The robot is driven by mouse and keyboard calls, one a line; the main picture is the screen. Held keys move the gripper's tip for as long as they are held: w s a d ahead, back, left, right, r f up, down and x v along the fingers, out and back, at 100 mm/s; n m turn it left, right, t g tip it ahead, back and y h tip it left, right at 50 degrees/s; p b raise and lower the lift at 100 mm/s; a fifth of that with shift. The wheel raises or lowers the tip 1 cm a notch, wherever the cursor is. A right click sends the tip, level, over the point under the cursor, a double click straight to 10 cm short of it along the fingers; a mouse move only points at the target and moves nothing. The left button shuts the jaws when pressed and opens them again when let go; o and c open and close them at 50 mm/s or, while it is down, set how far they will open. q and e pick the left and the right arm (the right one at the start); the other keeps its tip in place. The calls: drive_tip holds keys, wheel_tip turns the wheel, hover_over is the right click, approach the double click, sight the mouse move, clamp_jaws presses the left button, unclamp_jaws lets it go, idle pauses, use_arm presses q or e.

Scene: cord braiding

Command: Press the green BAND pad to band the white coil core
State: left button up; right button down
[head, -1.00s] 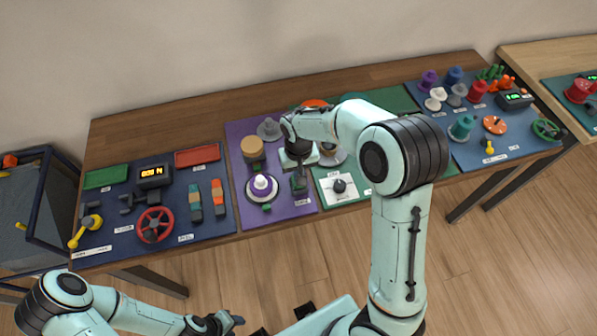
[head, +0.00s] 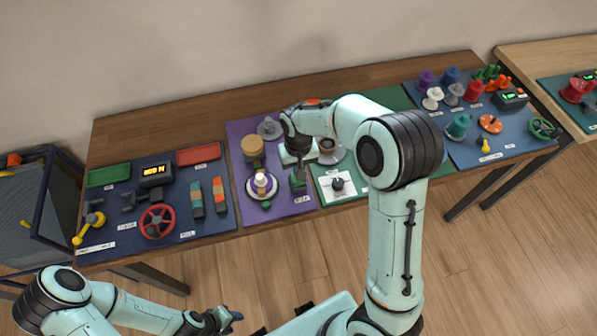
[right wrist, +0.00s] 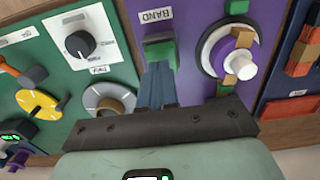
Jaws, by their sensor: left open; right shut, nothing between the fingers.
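The green BAND pad (right wrist: 160,50) is on the purple mat, with its BAND label just behind it in the right wrist view. It also shows in the head view (head: 298,181). My right gripper (right wrist: 157,78) is shut and empty, its fingertips at the pad; I cannot tell if they press it. The white coil core (right wrist: 243,68) stands on a round white and purple base beside the pad, with tan pieces against its sides. My left gripper (head: 230,318) is open and empty, low in front of the table.
A tan cylinder (head: 252,146) stands behind the core. A white dial plate (head: 338,186) is right of the pad. A navy mat (head: 128,211) with a red handwheel (head: 157,221) lies to the left. My right arm hides part of the green mat.

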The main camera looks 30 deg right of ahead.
wheel_tip(320, 180, up, 11)
drive_tip(key=shift+w, duration=0.2)
idle(0.6)
